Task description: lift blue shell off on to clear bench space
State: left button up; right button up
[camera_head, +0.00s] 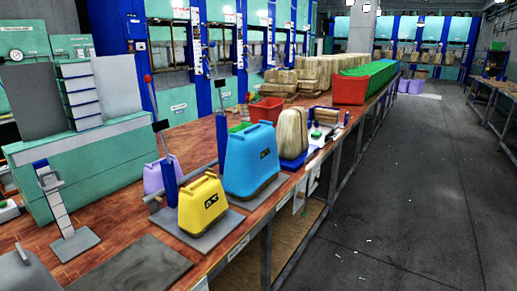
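A blue post with a lever rises close to the left side of the blue shell. Neither of my grippers is in view.
A purple shell (158,177) stands behind the yellow one. A dark flat mat (130,266) lies bare near the front edge. A small lever stand (68,225) is at left. Tan blocks (292,133) and a red bin (267,110) stand beyond. The aisle floor (405,200) is open.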

aim_at(251, 157)
jog(key=i+l, duration=0.3)
jog(key=i+l+u, duration=0.1)
jog(key=i+l, duration=0.2)
jog(key=l, duration=0.15)
jog(key=i+l, duration=0.3)
jog(key=l, duration=0.15)
jog(key=i+l+u, duration=0.1)
jog(key=i+l, duration=0.5)
jog(key=l, duration=0.2)
jog(key=i+l, duration=0.3)
jog(key=l, duration=0.15)
jog(key=u, duration=0.05)
